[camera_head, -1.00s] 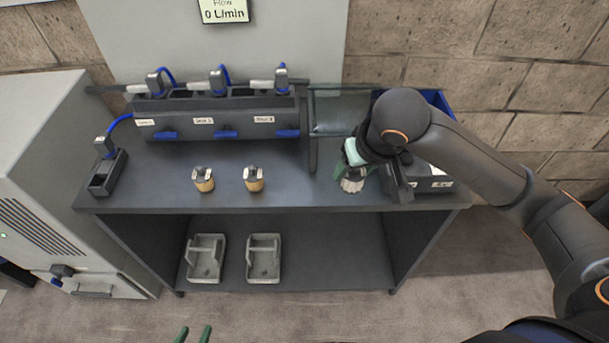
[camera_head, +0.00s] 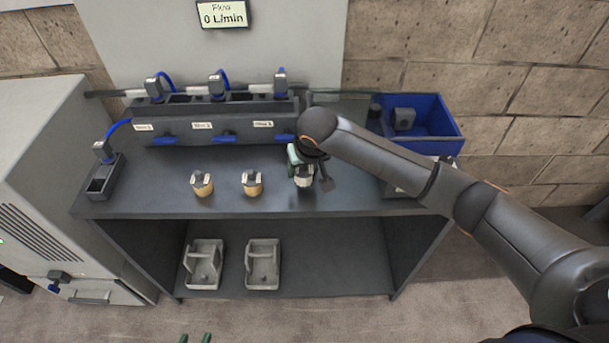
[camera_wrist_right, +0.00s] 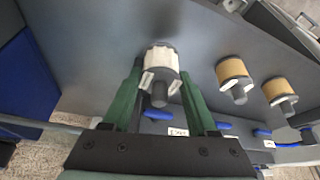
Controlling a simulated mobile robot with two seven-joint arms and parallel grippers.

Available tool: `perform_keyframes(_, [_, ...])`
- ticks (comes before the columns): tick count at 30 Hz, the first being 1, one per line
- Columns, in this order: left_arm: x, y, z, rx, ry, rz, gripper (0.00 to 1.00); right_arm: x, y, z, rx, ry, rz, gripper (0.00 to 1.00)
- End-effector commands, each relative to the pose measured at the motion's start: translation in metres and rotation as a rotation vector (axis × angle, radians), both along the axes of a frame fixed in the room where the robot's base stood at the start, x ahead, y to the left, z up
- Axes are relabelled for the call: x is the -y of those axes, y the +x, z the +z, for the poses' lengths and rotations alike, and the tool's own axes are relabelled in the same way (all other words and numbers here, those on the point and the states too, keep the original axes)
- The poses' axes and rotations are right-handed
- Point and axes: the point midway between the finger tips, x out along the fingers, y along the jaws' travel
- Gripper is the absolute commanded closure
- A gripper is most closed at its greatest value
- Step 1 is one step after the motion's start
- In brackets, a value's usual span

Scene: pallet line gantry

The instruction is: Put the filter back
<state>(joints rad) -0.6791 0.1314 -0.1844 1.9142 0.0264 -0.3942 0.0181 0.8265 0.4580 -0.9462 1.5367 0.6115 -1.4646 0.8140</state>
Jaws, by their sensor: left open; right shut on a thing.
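A white pleated filter (camera_wrist_right: 162,58) with a grey stem sits between the green fingers of my right gripper (camera_wrist_right: 160,80) in the right wrist view. In the head view the white filter (camera_head: 304,180) hangs below my right gripper (camera_head: 302,162), over the bench right of two tan filters. Whether it touches the bench is unclear. The tan filters (camera_head: 202,185) and (camera_head: 252,184) stand apart on the bench top. Behind them is a dark manifold (camera_head: 190,126) with blue levers and labelled stations; my right arm covers its right end. My left gripper (camera_head: 195,338) shows only fingertips, apart, at the bottom edge.
A blue bin (camera_head: 435,118) holding a grey part stands at the back right. A small dark holder (camera_head: 104,180) with a blue hose is at the bench's left end. Two grey trays (camera_head: 204,264) sit on the lower shelf. A display (camera_head: 222,14) reads 0 L/min.

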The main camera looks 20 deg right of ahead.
Motion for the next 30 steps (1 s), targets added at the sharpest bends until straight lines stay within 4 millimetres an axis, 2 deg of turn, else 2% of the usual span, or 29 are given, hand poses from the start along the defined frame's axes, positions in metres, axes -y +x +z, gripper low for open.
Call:
perform_keyframes(1, [0.0, 0.0, 0.001, 0.0, -0.001, 0.001, 0.5, 0.001, -0.002, -0.01, -0.005, -0.004, -0.002, 1.0])
perform_keyframes(5, [0.0, 0.0, 0.001, 0.0, -0.001, 0.001, 0.5, 0.001, -0.002, -0.023, -0.002, -0.003, -0.001, 1.0])
perform_keyframes(17, [0.0, 0.0, 0.002, 0.0, -0.001, 0.001, 0.5, 0.001, -0.002, -0.029, -0.003, -0.001, -0.002, 1.0])
perform_keyframes(18, [0.0, 0.0, 0.002, 0.001, -0.001, 0.001, 0.5, 0.001, -0.002, -0.028, -0.002, -0.001, -0.002, 0.38])
perform_keyframes(25, [0.0, 0.0, 0.002, 0.001, -0.001, 0.001, 0.5, 0.001, -0.002, -0.028, -0.002, -0.002, -0.001, 0.12])
perform_keyframes(30, [0.0, 0.0, 0.002, 0.001, -0.001, 0.001, 0.5, 0.001, -0.002, -0.028, -0.002, -0.002, -0.001, 0.12])
